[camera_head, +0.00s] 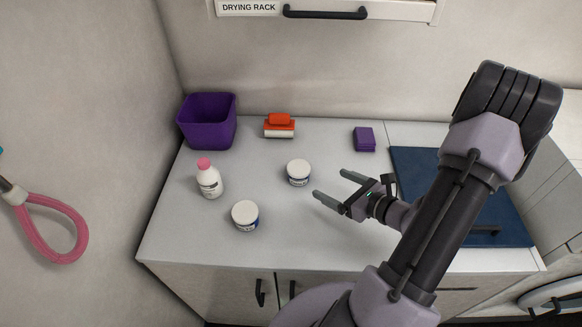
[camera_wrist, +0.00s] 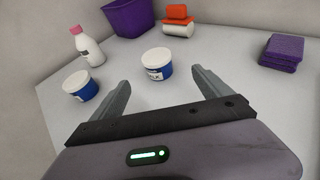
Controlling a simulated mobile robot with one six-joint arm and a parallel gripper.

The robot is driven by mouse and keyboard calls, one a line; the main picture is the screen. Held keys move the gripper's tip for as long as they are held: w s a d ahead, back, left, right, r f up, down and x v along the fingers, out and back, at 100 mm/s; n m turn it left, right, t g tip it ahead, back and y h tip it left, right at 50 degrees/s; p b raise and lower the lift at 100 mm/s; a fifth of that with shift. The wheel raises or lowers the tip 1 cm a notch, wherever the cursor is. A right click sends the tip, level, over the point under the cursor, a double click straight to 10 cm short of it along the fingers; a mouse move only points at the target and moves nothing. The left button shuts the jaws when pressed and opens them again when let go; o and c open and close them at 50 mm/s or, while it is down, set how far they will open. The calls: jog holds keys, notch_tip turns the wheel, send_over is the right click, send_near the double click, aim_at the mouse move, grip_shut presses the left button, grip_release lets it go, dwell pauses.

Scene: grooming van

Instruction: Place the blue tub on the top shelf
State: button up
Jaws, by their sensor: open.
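Two small tubs with white lids and blue-and-white labelled sides stand on the grey counter. The rear tub (camera_head: 298,173) is left of my gripper (camera_head: 330,185) and apart from it. In the wrist view this tub (camera_wrist: 156,65) sits ahead, between the lines of the two fingers. The front tub (camera_head: 245,216) stands nearer the counter's front edge; in the wrist view it (camera_wrist: 80,86) is left of the left finger. My gripper is open and empty, low over the counter. No top shelf can be made out in either view.
A dark blue mat (camera_head: 415,165) lies right. The drying rack (camera_head: 330,8) hangs above.

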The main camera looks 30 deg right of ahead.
aim_at(299, 170)
jog(key=b+x, duration=0.1)
jog(key=x, duration=0.4)
jog(key=b+x, duration=0.1)
jog(key=x, duration=0.3)
jog(key=b+x, duration=0.1)
jog(key=x, duration=0.4)
jog(key=shift+w+a, duration=0.25)
jog(key=shift+a, duration=0.05)
jog(key=shift+s, duration=0.1)
jog(key=shift+r, duration=0.1)
jog(key=c, duration=1.7)
